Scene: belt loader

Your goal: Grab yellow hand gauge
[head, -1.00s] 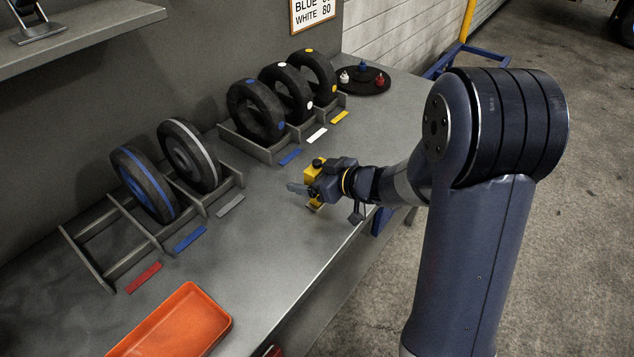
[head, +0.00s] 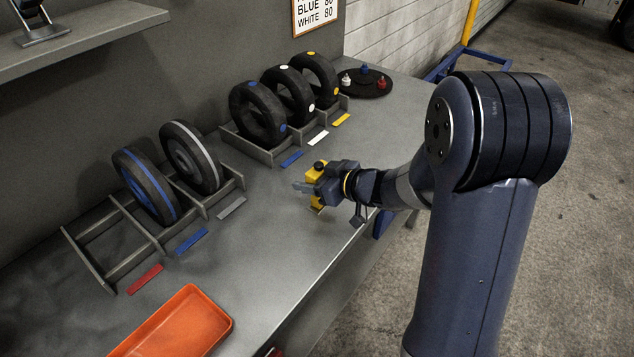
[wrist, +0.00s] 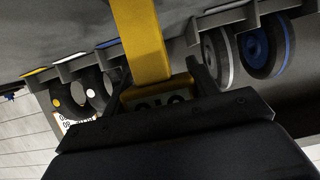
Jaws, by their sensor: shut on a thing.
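The yellow hand gauge (head: 315,176) is at my gripper (head: 308,187) above the right part of the grey bench, near its front edge. My gripper is shut on it. In the wrist view, the yellow gauge (wrist: 142,40) runs up between the two dark fingers (wrist: 165,80). The dark wrist body covers the gauge's lower part there. In the head view, the fingers and wrist hide part of the gauge. Whether its lower end touches the bench, I cannot tell.
Several tyres stand in racks along the wall, including a blue-striped one (head: 147,186) and a grey-striped one (head: 191,157). An orange tray (head: 180,325) lies at the front left. A round black plate (head: 364,84) with small pegs is at the far end. The bench's middle is clear.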

